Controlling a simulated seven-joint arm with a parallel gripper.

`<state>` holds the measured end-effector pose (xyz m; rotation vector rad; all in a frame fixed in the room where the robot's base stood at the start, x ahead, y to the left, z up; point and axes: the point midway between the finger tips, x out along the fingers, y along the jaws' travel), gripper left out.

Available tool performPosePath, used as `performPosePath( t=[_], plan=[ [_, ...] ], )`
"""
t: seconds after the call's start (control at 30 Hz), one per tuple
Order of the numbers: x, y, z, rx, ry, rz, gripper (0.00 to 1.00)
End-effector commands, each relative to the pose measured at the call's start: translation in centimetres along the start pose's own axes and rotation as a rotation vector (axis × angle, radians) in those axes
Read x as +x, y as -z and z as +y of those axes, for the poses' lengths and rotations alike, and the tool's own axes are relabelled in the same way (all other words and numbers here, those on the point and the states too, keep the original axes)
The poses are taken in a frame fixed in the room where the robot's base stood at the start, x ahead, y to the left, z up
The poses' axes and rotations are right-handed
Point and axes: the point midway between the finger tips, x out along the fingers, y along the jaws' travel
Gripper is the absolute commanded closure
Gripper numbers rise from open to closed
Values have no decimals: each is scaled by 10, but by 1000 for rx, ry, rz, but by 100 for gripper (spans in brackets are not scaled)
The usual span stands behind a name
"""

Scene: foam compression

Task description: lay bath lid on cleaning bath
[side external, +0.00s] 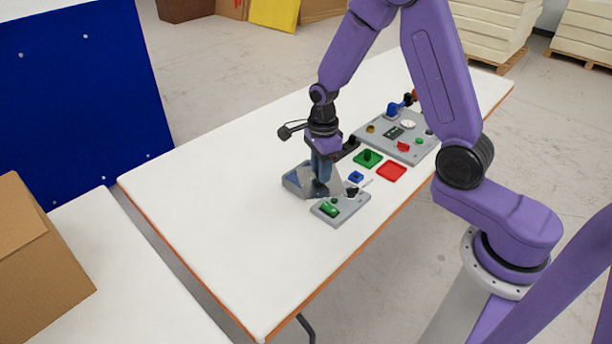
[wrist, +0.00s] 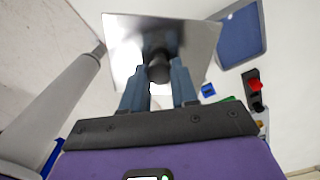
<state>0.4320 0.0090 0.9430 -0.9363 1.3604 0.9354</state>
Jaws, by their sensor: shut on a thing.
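The bath lid (wrist: 120,35) is a shiny metal plate with a dark knob (wrist: 158,68). My gripper (wrist: 158,85) is shut on this knob with its two blue fingers. The cleaning bath (wrist: 241,35) is a grey-rimmed tray with a blue inside, to the right of the lid in the wrist view. In the side view my gripper (side external: 321,187) is low over the table beside the bath (side external: 294,182), and the lid (side external: 336,181) shows partly behind the fingers. The lid overlaps the bath's right side there; I cannot tell whether they touch.
A grey plate (side external: 350,208) with a green cylinder lies just in front of my gripper. A blue block (side external: 356,176), a green square (side external: 367,160), a red square (side external: 391,172) and a control board (side external: 385,145) lie to the right. The white table's left part (side external: 220,210) is clear.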

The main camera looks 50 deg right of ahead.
Motion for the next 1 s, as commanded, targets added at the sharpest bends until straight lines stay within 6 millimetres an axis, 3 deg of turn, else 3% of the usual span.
performPosePath(
  t=[0.2,0.4,0.67,1.0],
  plan=[
    [-16,35,-14,487,3,-1,100],
    [-25,58,-19,806,3,0,100],
    [-26,66,-27,946,1,1,100],
    [2,53,-85,945,0,2,100]
  ],
)
